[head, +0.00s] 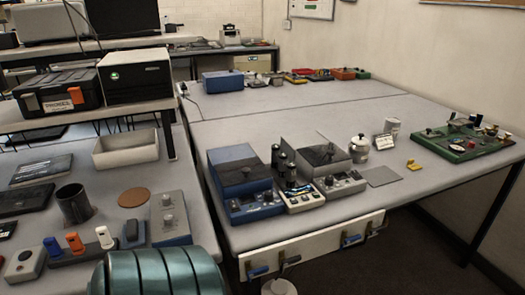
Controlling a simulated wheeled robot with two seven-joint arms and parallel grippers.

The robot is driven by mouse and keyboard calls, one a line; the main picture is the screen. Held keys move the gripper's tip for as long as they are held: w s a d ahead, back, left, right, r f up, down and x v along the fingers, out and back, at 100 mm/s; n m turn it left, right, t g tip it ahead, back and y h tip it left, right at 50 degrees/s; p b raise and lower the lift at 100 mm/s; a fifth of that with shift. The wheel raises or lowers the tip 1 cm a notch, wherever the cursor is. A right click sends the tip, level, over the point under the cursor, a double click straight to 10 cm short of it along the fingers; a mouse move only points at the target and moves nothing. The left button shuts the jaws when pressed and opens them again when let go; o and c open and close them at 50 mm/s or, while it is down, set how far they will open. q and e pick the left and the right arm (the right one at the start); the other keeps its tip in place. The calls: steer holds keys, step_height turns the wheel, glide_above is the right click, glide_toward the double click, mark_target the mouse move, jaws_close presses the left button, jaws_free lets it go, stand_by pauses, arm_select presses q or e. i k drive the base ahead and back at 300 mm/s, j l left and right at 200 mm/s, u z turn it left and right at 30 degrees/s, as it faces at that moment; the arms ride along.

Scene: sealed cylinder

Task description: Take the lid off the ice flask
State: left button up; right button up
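A small white lidded jar (359,150) stands upright on the right-hand table, with a rounded top and a small knob. It looks most like the ice flask, but I cannot tell for sure. Its lid appears to be on. A pale cylindrical cup (392,128) stands behind it to the right, with a small labelled white box in front of it. A large teal ribbed cylinder (155,272) fills the bottom edge, cut off by the frame; I cannot tell what it is. Neither of my grippers is in view.
Blue and grey instruments (240,178) stand left of the jar. A grey plate (381,176) and a yellow piece (414,165) lie in front of it. A green board (460,142) is at the right.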

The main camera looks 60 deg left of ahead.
mark_target(360, 140)
steer(key=u, duration=1.8)
